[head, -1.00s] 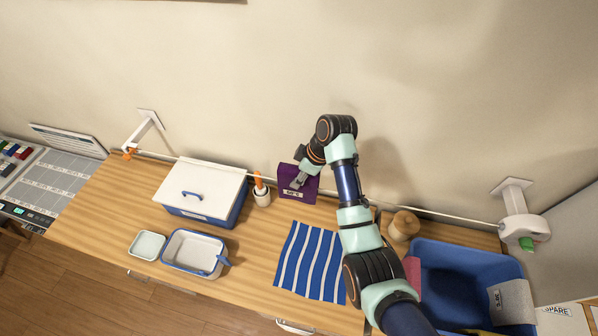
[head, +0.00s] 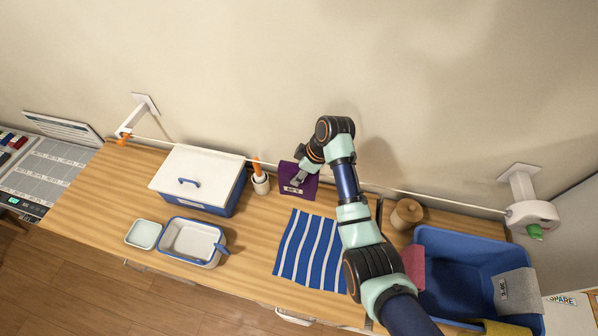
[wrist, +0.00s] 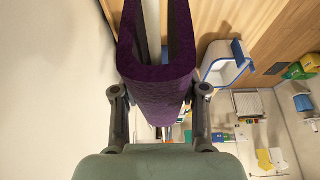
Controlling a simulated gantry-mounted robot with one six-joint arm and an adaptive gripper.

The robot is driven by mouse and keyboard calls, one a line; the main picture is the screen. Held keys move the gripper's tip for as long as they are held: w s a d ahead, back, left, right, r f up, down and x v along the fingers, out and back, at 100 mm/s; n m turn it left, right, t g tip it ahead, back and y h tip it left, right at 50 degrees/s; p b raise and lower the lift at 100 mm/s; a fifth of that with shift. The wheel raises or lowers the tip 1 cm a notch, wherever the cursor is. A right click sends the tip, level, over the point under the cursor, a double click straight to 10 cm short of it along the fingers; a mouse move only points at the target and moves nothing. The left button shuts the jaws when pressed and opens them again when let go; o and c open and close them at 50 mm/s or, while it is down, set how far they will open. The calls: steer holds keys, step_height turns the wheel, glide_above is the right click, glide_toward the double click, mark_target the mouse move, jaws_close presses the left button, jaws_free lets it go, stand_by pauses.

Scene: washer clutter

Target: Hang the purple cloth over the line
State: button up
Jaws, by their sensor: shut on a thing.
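The purple cloth (head: 287,174) with a white printed label hangs at the line near the middle of the head view. My gripper (head: 298,180) is shut on it from the front right. In the wrist view the purple cloth (wrist: 155,70) is folded in a U between the two fingers of my gripper (wrist: 160,92), its two layers apart at the far end. The thin white line (head: 440,199) runs from the left wall bracket (head: 141,108) to the right reel (head: 533,213). It passes at the cloth, but I cannot tell whether it lies between the layers.
A white-lidded blue box (head: 205,180) and a cup with an orange-handled tool (head: 260,183) stand left of the cloth. A striped blue cloth (head: 310,252) lies in front. A wooden spool (head: 405,213) and a blue bin (head: 455,265) are at right.

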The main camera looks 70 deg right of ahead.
steer(key=o, duration=1.3)
steer(key=v, duration=0.7)
steer(key=shift+s+r, duration=0.1)
steer(key=shift+r, duration=0.2)
